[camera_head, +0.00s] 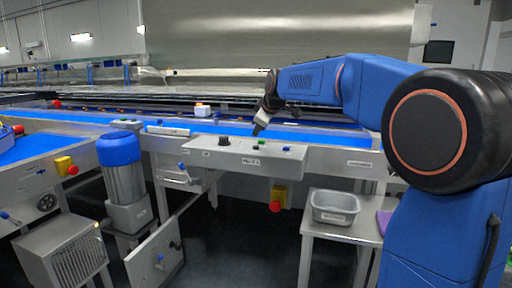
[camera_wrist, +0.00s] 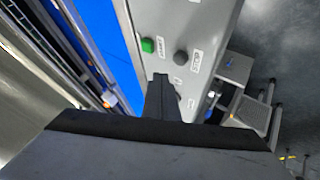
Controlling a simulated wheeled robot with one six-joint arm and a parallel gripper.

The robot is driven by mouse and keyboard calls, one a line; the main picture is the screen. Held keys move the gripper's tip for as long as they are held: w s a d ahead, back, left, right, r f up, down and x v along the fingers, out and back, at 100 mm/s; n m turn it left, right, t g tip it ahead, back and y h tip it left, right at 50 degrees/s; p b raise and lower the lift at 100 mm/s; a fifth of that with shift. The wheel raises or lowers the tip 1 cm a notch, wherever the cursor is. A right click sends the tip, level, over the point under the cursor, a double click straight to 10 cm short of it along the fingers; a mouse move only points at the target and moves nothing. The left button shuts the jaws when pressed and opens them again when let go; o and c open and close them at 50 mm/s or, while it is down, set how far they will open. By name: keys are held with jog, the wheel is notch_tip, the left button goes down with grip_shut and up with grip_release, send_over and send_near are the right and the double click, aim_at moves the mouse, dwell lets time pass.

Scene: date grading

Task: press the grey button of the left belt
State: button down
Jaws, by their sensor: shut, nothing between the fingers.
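A grey control panel (camera_head: 225,154) stands at the front of a blue belt (camera_head: 325,135). It carries a black knob (camera_head: 224,141) and small buttons. In the wrist view, a round dark grey button (camera_wrist: 180,57) sits beside a green button (camera_wrist: 147,45), each with a white label close by. My gripper (camera_head: 258,131) is shut and empty, pointing down at the panel's back edge. In the wrist view my gripper (camera_wrist: 161,80) shows its tips below the two buttons in the picture; contact with the panel cannot be told.
Another blue belt (camera_head: 35,147) lies at the far left. A blue-topped motor (camera_head: 120,150) stands between. A red stop button on a yellow box (camera_head: 276,206) hangs under the panel. A grey bin (camera_head: 336,207) sits on a side table at right. A white box (camera_head: 202,110) stands behind the panel.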

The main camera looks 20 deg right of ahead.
jog(key=shift+r, duration=1.5)
jog(key=shift+s, duration=0.1)
jog(key=m+g, duration=0.1)
jog(key=m, duration=0.2)
send_near(258, 146)
jog(key=s+a+f, duration=0.1)
jog(key=s+f, duration=0.1)
jog(key=s, duration=0.6)
jog(key=s+f+m+g, duration=0.1)
jog(key=s+f+m, duration=0.1)
jog(key=s+f, duration=0.5)
jog(key=s+d+f+m+g, duration=0.1)
jog(key=s+f+m, duration=0.2)
jog(key=s+f, duration=0.5)
jog(key=s+f+m+g+h, duration=0.1)
jog(key=s+f, duration=0.7)
jog(key=s, duration=1.2)
jog(key=shift+s+d+m, duration=0.2)
jog(key=shift+s+m, duration=0.15)
jog(key=shift+m, duration=0.35)
jog(key=shift+f, duration=0.15)
